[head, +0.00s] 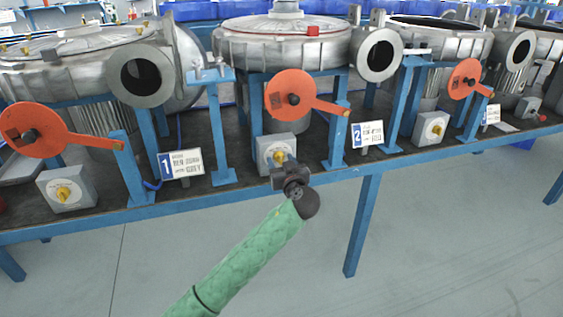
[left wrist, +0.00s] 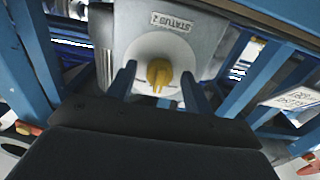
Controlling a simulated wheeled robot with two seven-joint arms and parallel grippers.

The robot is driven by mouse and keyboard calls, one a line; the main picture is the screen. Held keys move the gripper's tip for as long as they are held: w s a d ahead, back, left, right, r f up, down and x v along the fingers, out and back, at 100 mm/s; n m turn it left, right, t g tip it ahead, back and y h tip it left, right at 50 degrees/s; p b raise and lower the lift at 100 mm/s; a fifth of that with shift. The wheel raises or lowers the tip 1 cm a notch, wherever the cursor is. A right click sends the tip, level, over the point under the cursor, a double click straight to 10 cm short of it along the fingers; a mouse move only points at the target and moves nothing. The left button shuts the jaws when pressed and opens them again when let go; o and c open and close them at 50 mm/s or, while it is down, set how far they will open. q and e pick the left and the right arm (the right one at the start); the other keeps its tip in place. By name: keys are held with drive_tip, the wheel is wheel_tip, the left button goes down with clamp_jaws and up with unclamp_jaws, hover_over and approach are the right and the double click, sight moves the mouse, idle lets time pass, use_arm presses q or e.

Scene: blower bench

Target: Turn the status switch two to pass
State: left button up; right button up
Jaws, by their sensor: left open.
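The status switch two is a grey box (head: 270,142) with a round pale dial and a yellow knob (head: 279,157), on the bench's front edge in the middle of the head view. The left wrist view shows its upside-down "STATUS 2" label (left wrist: 172,22) and its yellow knob (left wrist: 159,74). My left gripper (head: 283,168) is in front of the box, at the end of the green-sleeved arm. In the left wrist view its open fingers (left wrist: 158,72) appear on either side of the knob, with gaps visible. Contact cannot be told. My right gripper is not in view.
Similar switch boxes stand at the left (head: 67,188) and right (head: 430,127). Orange discs with levers (head: 290,95), blue posts (head: 217,125) and number cards (head: 181,164) stand along the bench. Metal blowers (head: 290,45) sit behind. The floor in front is clear.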

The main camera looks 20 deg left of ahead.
use_arm(q)
drive_tip(key=c, duration=1)
drive_tip(key=shift+o, duration=0.2)
drive_tip(key=shift+f+m, duration=0.1)
drive_tip(key=shift+m, duration=0.3)
drive_tip(key=m+p, duration=0.1)
drive_tip(key=m, duration=0.1)
drive_tip(key=shift+r+m, duration=0.2)
drive_tip(key=shift+m, duration=0.2)
drive_tip(key=m+p, duration=0.3)
drive_tip(key=m, duration=0.2)
drive_tip(key=shift+a, duration=0.1)
drive_tip(key=shift+m+p, duration=0.3)
drive_tip(key=shift+p, duration=0.1)
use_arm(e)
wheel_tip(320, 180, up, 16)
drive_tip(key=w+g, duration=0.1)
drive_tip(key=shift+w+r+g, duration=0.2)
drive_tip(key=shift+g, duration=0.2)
